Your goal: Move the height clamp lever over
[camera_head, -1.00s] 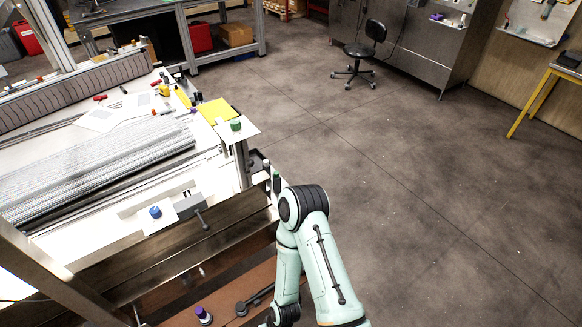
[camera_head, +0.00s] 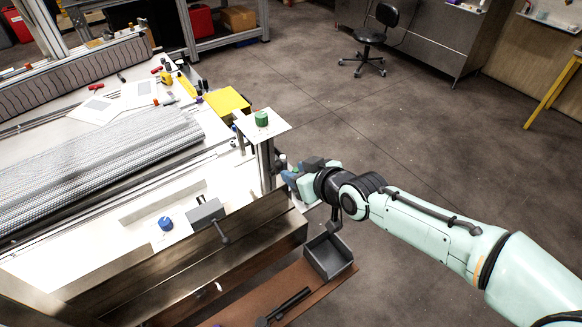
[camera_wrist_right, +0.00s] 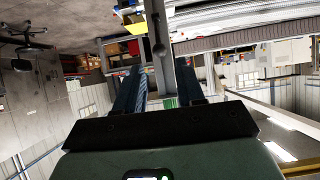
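A metal post (camera_head: 266,165) carries a flat plate with a green knob (camera_head: 262,119) at the corner of the conveyor frame. My right gripper (camera_head: 289,178) is beside this post, below the plate, and its fingertips are partly hidden in the head view. In the right wrist view my right gripper (camera_wrist_right: 160,88) has its two dark fingers apart, with a grey post (camera_wrist_right: 156,20) in line with the gap. A small dark part (camera_wrist_right: 158,46) sits on that post; I cannot tell if it is the clamp lever. Another black lever (camera_head: 221,233) sticks out of a grey block on the frame. My left gripper is not in view.
A blue knob (camera_head: 166,223) sits on a white plate left of the grey block. A grey open tray (camera_head: 328,257) and a black tool (camera_head: 287,305) lie on the brown ledge below my right arm. The floor to the right is clear up to the chair (camera_head: 371,38).

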